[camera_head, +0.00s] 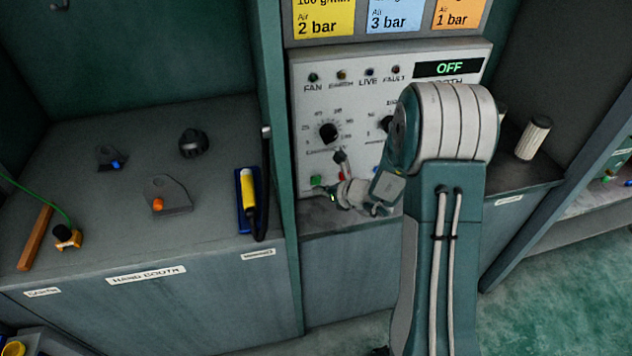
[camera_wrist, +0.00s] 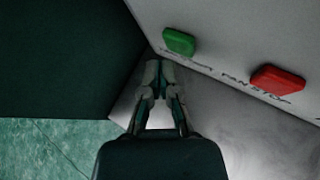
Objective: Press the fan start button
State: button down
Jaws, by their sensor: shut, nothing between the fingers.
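The green button (camera_wrist: 179,41) is a raised square on the pale panel face in the wrist view. In the head view the green button (camera_head: 317,181) sits low on the control panel. The print below it is partly hidden and hard to read. My gripper (camera_wrist: 157,78) is shut and empty, with its fingertips just below and left of the green button in the picture; I cannot tell the exact gap. In the head view my gripper (camera_head: 331,198) is at the panel's lower edge, close to the green button.
A red button (camera_wrist: 278,80) labelled as fan stop lies right of the green one. Dials, including a black knob (camera_head: 329,132), and a display reading OFF (camera_head: 449,68) are above. The left bench (camera_head: 110,225) holds brackets and a yellow-handled tool (camera_head: 248,192).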

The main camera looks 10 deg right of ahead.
jog(key=shift+w, duration=0.1)
jog(key=shift+w+r, duration=0.1)
jog(key=shift+w, duration=0.2)
jog(key=shift+w, duration=0.4)
dwell(0.6)
dwell(0.4)
jog(key=shift+s, duration=0.85)
jog(key=shift+s, duration=2.5)
